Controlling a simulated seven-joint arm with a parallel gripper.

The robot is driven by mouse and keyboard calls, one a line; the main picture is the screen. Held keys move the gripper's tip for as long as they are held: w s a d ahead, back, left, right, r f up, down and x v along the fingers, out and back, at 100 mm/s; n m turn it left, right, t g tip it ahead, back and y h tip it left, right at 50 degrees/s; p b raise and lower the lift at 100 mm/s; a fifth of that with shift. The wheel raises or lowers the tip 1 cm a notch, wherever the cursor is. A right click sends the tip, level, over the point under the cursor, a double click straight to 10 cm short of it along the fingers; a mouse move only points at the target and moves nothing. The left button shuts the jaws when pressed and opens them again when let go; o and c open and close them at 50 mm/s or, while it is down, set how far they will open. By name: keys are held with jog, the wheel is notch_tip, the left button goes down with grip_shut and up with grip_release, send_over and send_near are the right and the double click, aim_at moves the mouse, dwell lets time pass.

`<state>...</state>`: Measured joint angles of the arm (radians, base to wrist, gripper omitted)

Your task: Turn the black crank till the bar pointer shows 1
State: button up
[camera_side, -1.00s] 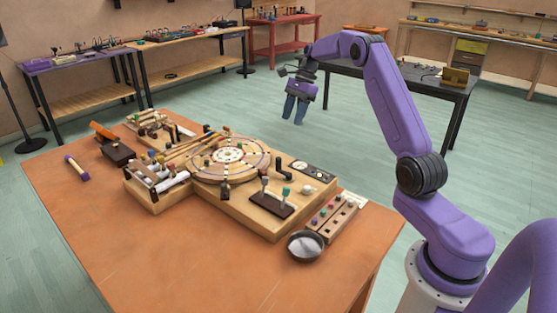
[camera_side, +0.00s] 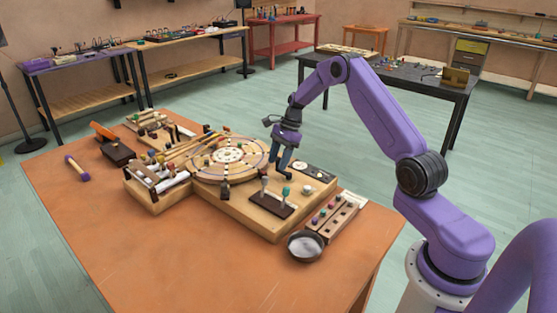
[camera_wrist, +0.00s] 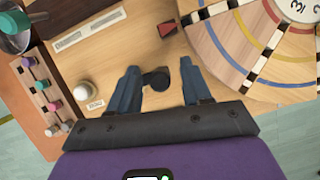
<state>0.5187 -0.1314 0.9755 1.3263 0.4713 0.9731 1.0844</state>
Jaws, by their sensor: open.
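The black crank (camera_wrist: 157,80) shows its round dark knob in the wrist view, between my gripper's two blue fingers. My gripper (camera_wrist: 163,85) is open, with one finger on each side of the knob; I cannot tell whether either touches it. In the side view my gripper (camera_side: 283,171) reaches down to the wooden box beside the round wheel and mostly hides the crank. The wheel (camera_wrist: 225,50) has coloured rings, black-and-white strips and a white numbered centre, where a 3 shows. I cannot make out the bar pointer or its reading.
A white knob (camera_wrist: 85,91) stands left of the fingers. A dark red wedge (camera_wrist: 167,29) lies ahead of them. A row of coloured pegs (camera_side: 332,216) and a dark bowl (camera_side: 306,246) stand at the box's right. The orange table (camera_side: 150,250) is clear in front.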

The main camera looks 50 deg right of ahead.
jog(key=shift+f, duration=0.15)
jog(key=shift+c, duration=0.4)
grip_shut()
